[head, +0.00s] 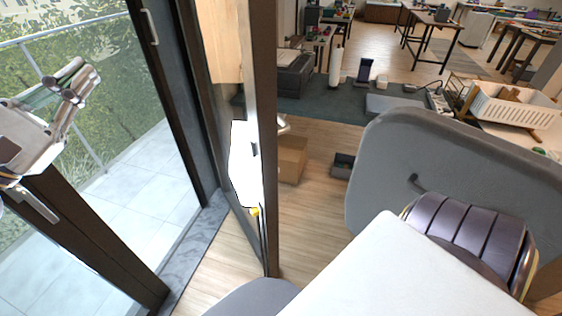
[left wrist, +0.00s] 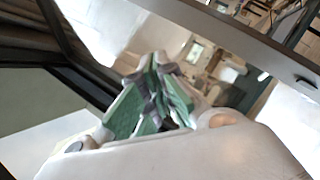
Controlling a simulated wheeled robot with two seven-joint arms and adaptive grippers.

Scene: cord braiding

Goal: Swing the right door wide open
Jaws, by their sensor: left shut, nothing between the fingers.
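A brown-framed door leaf (head: 263,120) stands nearly edge-on in the middle of the head view, jutting into the room. It appears to be the right door. A silver handle (head: 284,125) shows beside its edge. A second dark upright frame (head: 165,80) with a pale pull handle (head: 150,27) stands to its left. My left gripper (head: 72,83) is at the far left, in front of the glass side and apart from the middle leaf. In the left wrist view its green-padded fingers (left wrist: 152,98) are together and empty. My right gripper is not in view.
A grey stone sill (head: 190,250) runs along the floor between the frames. A tiled balcony with a railing (head: 65,95) lies beyond at left. Right of the leaf are a cardboard box (head: 291,158), a dark bin (head: 343,165) and a white basket (head: 512,108). Wooden floor lies between them.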

